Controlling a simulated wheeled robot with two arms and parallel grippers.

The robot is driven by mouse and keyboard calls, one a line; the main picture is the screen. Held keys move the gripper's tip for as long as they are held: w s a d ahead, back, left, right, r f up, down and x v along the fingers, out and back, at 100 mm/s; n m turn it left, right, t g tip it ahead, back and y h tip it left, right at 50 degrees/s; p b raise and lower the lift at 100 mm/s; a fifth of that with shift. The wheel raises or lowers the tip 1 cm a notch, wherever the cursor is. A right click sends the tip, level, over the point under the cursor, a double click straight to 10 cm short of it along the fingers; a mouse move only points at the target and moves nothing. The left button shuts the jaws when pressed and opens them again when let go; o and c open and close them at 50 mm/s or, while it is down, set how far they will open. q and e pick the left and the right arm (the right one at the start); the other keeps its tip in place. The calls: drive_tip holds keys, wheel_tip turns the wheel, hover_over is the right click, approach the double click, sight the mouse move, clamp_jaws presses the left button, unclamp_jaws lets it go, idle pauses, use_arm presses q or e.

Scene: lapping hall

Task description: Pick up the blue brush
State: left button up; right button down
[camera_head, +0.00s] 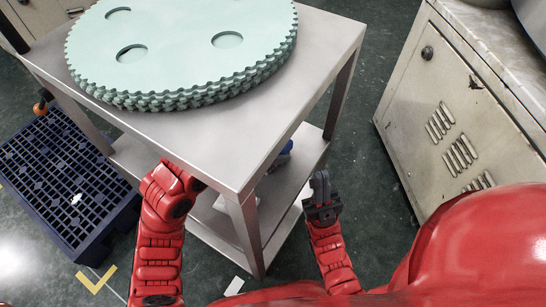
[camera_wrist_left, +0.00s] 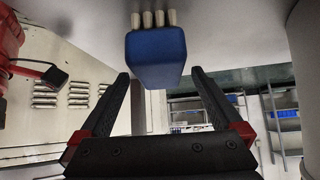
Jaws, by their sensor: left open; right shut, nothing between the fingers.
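The blue brush (camera_wrist_left: 155,52) shows in the left wrist view as a blue block with several pale tufts against a grey surface. In the head view a small blue piece (camera_head: 286,147), apparently the brush, shows at the lower shelf, partly hidden by the tabletop. My left gripper (camera_wrist_left: 160,73) is open, with the brush ahead between its fingertips in the picture; I cannot tell whether they touch. In the head view the left gripper is hidden under the tabletop. My right gripper (camera_head: 320,188) is shut and empty, beside the table's right side.
The steel table (camera_head: 200,140) carries stacked pale green toothed discs (camera_head: 180,55). Its lower shelf (camera_head: 285,195) and legs bound the space around my left arm. A dark blue grated pallet (camera_head: 60,170) lies left. A beige cabinet (camera_head: 450,110) stands right, with open floor between.

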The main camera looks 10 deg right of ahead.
use_arm(q)
drive_tip(key=shift+x, duration=0.85)
drive_tip(key=c, duration=1.5)
drive_tip(key=shift+r, duration=0.1)
